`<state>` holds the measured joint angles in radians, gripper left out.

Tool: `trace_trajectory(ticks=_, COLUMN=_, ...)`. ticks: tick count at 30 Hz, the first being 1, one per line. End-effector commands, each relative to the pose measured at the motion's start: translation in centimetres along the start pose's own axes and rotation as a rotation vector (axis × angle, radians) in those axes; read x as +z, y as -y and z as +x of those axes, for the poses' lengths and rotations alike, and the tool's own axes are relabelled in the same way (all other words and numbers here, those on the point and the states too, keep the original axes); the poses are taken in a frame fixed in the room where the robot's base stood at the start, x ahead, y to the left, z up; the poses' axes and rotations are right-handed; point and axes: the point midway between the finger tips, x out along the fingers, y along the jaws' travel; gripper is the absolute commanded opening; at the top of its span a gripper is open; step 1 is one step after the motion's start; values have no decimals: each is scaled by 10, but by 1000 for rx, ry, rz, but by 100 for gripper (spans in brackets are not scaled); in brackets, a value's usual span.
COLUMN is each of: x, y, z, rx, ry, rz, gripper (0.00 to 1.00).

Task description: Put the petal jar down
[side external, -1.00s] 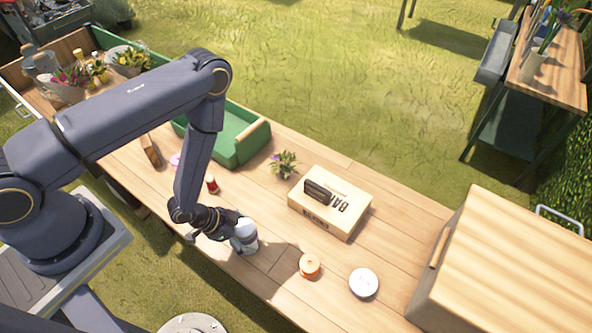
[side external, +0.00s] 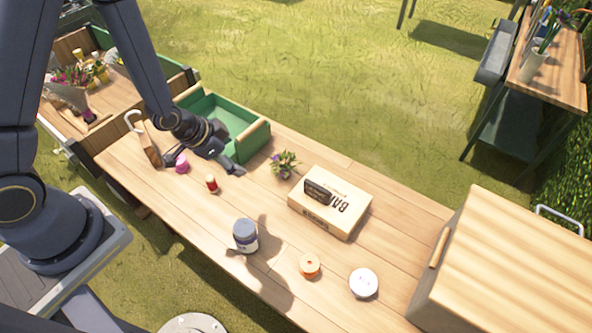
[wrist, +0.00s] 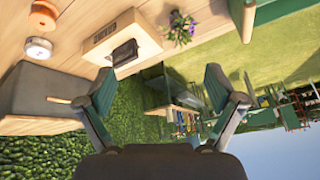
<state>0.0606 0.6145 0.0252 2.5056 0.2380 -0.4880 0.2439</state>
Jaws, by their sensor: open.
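The petal jar (side external: 245,235), a small grey-blue jar with a pale label, stands upright on the wooden table, clear of my gripper. My gripper (side external: 236,168) is over the back of the table, near the front corner of the green tray. In the wrist view my gripper (wrist: 160,92) has its two fingers spread wide with nothing between them. The jar does not show in the wrist view.
A wooden box (side external: 330,205) with a dark block on it stands right of a small potted flower (side external: 285,165). The green tray (side external: 252,143) lies at the back.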

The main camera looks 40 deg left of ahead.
Motion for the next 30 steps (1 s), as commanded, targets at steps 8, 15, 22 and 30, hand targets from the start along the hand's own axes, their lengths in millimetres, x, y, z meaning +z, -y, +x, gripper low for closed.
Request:
trace_trajectory(ticks=8, x=-50, y=44, z=-144, rx=-127, ry=17, rz=-214, gripper=93)
trace_trajectory(ticks=15, x=-33, y=27, z=-261, rx=-140, ry=20, rz=-407, gripper=93)
trace_trajectory(ticks=22, x=-8, y=3, z=-310, rx=-118, ry=26, rz=-490, gripper=93)
trace_trajectory(ticks=30, x=-5, y=0, z=-314, rx=-113, ry=31, rz=-499, gripper=93)
